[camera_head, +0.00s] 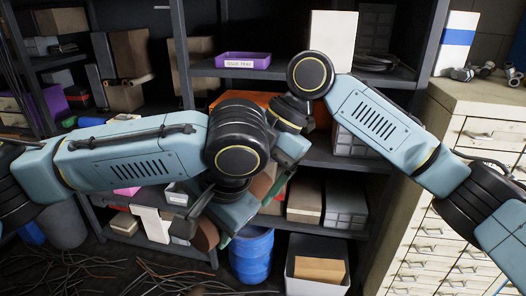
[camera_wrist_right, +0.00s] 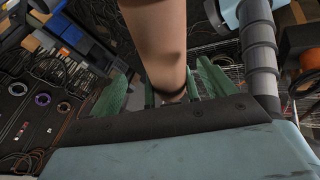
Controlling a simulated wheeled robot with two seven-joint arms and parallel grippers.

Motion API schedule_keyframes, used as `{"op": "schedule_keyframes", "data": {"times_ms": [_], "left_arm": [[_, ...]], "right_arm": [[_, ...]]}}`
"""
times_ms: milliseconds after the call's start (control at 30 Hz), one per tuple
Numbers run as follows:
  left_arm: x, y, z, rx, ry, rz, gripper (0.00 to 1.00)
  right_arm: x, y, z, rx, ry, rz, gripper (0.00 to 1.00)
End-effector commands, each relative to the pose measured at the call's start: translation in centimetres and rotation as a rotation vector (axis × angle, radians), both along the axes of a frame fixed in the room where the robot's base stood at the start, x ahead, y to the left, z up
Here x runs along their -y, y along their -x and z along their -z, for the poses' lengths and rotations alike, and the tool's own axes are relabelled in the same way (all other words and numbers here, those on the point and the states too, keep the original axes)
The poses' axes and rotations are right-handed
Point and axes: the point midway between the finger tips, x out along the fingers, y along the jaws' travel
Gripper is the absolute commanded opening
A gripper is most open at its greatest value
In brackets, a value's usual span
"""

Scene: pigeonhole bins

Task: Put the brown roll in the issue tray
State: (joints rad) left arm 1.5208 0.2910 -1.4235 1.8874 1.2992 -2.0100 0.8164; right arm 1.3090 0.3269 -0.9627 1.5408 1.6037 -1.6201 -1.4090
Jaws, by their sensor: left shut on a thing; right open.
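The purple issue tray (camera_head: 260,63), with a white label on its front, sits on the upper middle shelf. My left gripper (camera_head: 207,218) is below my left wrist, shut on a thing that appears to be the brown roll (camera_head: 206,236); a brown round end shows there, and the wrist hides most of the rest. In the right wrist view the brown roll (camera_wrist_right: 155,40) stands large between the green fingers of my right gripper (camera_wrist_right: 167,88), which is open around or just behind it; contact cannot be told. In the head view, my right gripper is largely hidden behind the arms.
A white box (camera_head: 333,38) stands right of the tray. Boxes fill the lower shelves. A blue barrel (camera_head: 251,256) and a grey bin (camera_head: 317,284) are below. A drawer cabinet (camera_head: 440,225) is at right. Cables lie on the floor at left. My arms cross closely in the middle.

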Motion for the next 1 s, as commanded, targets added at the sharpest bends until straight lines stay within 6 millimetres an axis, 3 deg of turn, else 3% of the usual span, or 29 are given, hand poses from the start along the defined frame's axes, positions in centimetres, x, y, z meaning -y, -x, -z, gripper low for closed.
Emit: {"op": "schedule_keyframes", "data": {"times_ms": [300, 733, 1000], "left_arm": [[0.0, 0.0, -0.1, 0.001, 0.001, -0.001, 0.27], [0.0, 0.0, -0.1, 0.001, 0.001, -0.001, 0.27], [0.1, 0.0, 0.0, 0.000, 0.002, 0.002, 0.27]], "right_arm": [[-2.4, 0.4, 4.0, -0.001, 0.000, 0.000, 0.83], [-2.9, 0.5, 4.8, 0.000, -0.001, 0.001, 0.83], [-2.9, 0.4, 4.7, 0.001, -0.002, 0.002, 0.47]]}}
